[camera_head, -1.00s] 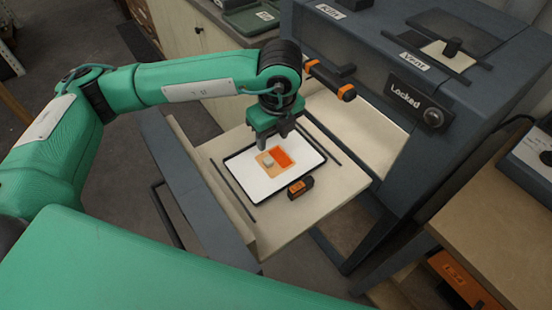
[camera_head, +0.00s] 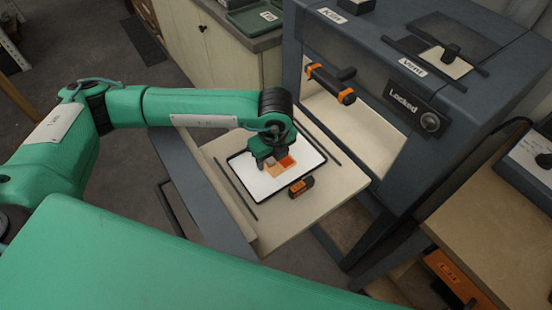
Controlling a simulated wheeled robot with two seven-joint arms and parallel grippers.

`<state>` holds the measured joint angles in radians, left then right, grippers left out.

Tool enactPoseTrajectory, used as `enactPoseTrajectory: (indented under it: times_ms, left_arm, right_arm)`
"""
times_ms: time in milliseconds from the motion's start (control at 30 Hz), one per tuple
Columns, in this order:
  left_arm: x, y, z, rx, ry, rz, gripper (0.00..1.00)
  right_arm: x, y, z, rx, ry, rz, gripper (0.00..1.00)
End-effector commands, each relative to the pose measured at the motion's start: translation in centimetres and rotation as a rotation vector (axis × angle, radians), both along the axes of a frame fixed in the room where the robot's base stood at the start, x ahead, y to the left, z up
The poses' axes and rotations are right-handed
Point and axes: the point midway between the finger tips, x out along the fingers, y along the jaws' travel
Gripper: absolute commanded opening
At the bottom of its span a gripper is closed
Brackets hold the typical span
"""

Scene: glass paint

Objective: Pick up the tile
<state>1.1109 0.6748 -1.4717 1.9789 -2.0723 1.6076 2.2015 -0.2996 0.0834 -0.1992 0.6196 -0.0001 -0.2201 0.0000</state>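The tile (camera_head: 286,163) is a small square in orange and tan tones. It lies on a white sheet with a dark rim, a tray (camera_head: 281,188), on the pulled-out pale shelf in front of the kiln. My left gripper (camera_head: 271,162) points down right over the tile's left and far part and covers some of it. Its fingers look apart, one on either side of the tile's covered part. Contact with the tile cannot be made out. The small grey block on the tile is hidden. My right gripper is not in view.
A small black and orange device (camera_head: 301,187) sits at the tray's near right edge. The kiln (camera_head: 430,140) with its orange-ended handle (camera_head: 331,84) stands behind and to the right. Dark rails flank the tray. A wooden bench (camera_head: 490,240) is at right.

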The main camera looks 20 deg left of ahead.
Motion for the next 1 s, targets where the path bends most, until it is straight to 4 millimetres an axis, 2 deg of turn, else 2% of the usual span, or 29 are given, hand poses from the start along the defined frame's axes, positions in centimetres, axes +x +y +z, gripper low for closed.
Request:
enactPoseTrajectory:
  times_ms: [33, 200, 233, 667, 867, 1000]
  left_arm:
    - [0.0, 0.0, 0.0, 0.0, 0.0, 0.0, 0.38]
    - [0.0, 0.0, 0.0, 0.0, 0.0, 0.0, 0.04]
    - [0.0, 0.0, 0.0, 0.0, 0.0, 0.0, 0.0]
    - [0.0, 0.0, 0.8, -0.001, 0.0, 0.001, 0.0]
    - [0.1, -0.1, 3.7, -0.002, -0.005, 0.0, 0.0]
    - [0.1, -0.1, 7.3, -0.003, -0.006, -0.001, 0.0]
  right_arm:
    - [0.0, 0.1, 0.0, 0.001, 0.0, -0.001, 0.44]
    - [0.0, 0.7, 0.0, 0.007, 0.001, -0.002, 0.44]
    - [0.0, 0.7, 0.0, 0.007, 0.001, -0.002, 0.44]
    - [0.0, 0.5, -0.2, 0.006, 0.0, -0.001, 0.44]
    - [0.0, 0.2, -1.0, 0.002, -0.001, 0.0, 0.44]
    - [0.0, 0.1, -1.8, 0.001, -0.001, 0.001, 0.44]
